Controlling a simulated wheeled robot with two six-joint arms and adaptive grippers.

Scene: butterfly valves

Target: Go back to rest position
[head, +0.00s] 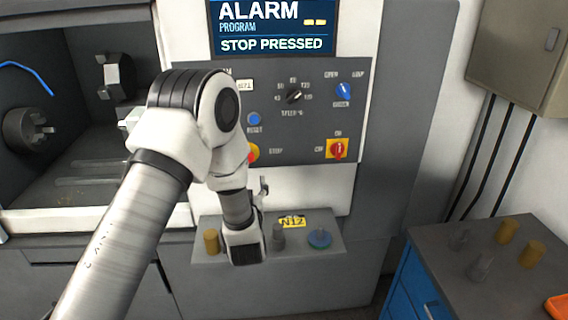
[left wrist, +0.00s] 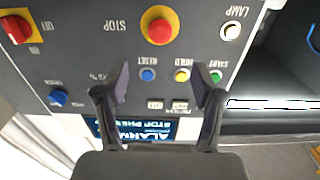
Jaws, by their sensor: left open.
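My left arm (head: 130,220) comes in from the lower left of the head view, bends in front of the grey control panel (head: 290,125) and hangs down toward the shelf below it. The gripper fingers cannot be made out there. In the left wrist view my left gripper (left wrist: 160,84) is open, with both fingers apart and nothing between them. The panel shows upside down beyond the fingers, with the red stop button (left wrist: 160,30) and the blue reset button (left wrist: 148,75). My right gripper is in neither view.
The screen (head: 273,28) reads ALARM, STOP PRESSED. A red switch (head: 338,148) sits on the panel's right. A side cabinet (head: 440,245) stands at right.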

